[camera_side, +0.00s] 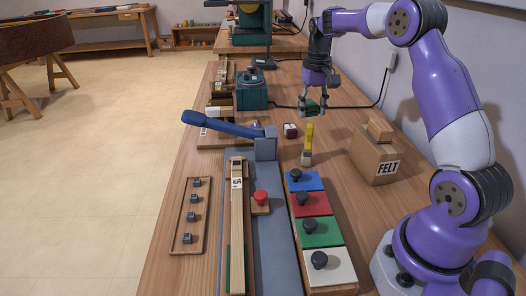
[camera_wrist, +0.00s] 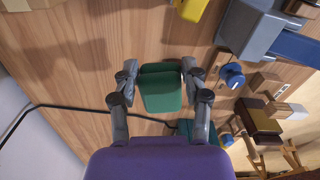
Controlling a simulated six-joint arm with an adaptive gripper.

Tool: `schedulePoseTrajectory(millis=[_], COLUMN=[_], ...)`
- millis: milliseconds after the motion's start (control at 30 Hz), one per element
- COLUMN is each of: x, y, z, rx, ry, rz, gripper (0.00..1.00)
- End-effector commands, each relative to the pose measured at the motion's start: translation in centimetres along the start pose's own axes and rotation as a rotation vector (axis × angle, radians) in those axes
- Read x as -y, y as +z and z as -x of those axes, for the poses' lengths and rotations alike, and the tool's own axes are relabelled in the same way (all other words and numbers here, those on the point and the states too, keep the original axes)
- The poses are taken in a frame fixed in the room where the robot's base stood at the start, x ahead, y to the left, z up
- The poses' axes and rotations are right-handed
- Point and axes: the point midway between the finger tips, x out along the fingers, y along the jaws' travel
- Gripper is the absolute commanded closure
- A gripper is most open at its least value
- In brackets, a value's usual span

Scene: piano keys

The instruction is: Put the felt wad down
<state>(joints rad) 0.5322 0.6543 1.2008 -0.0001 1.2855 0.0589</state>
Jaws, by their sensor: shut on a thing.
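The felt wad is a green block (camera_wrist: 161,90) held between the two fingers of my gripper (camera_wrist: 160,88) in the wrist view. In the side view my gripper (camera_side: 313,106) hangs above the far part of the wooden table, with the green felt wad (camera_side: 312,103) at its fingertips. The wad is apart from the table as far as I can tell.
A blue-handled lever press (camera_side: 263,142) and a teal machine (camera_side: 251,90) are left. A black cable (camera_side: 360,105) crosses the table.

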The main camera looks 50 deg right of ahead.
Motion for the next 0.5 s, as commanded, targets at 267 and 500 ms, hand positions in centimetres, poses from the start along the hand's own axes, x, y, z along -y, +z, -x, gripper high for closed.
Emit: schedulePoseTrajectory(millis=[267, 500], x=[7.0, 18.9], y=[2.2, 9.3], z=[1.0, 1.2], rx=[0.001, 0.001], ry=[0.000, 0.000], rz=[0.131, 0.449], gripper=[0.65, 0.65])
